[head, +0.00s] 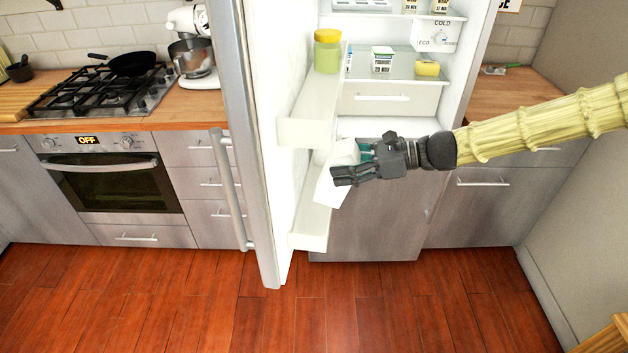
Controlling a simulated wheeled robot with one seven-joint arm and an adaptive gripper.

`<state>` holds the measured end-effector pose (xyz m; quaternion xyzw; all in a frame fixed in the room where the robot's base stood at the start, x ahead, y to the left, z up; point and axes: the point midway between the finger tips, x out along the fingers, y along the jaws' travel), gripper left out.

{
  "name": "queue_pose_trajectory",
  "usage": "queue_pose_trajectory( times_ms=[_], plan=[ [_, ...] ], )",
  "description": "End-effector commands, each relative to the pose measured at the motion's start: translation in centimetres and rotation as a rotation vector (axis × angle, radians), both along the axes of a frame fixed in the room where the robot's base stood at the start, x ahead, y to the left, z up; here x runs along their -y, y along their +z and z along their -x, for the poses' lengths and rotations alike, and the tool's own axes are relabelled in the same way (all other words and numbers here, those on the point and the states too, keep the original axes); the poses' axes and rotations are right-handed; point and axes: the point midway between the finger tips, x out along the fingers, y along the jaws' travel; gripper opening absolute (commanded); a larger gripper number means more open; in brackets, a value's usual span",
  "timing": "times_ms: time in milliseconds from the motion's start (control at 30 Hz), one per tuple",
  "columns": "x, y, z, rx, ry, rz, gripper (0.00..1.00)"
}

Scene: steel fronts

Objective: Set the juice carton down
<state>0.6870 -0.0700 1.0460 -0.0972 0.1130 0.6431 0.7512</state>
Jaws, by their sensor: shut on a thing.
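The juice carton (329,190) is a white box, tilted, in front of the lower part of the open fridge door. My gripper (354,164) is shut on the carton from the right, with dark fingers across its side and a bit of teal showing between them. The carton overlaps the door's shelves (309,128) in the picture; I cannot tell whether it touches them. The fingers hide part of the carton.
The fridge door (241,120) stands open on the left. Inside the fridge, a yoghurt pot (382,60) and a yellow block (427,68) stand on a shelf. A yellow-green jar (327,52) stands on the door's upper shelf. The wooden floor (180,300) is clear.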

Motion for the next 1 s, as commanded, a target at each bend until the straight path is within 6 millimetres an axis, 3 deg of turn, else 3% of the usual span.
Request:
queue_pose_trajectory(
  times_ms=[167,500,1000],
  plan=[
    [-3.0,0.0,-0.5,-0.002,0.0,-0.001,0.08],
    [-3.8,-3.4,-0.6,-0.001,0.001,-0.002,0.08],
    [-4.4,-5.5,-0.7,-0.001,0.0,-0.002,0.08]
  ],
)
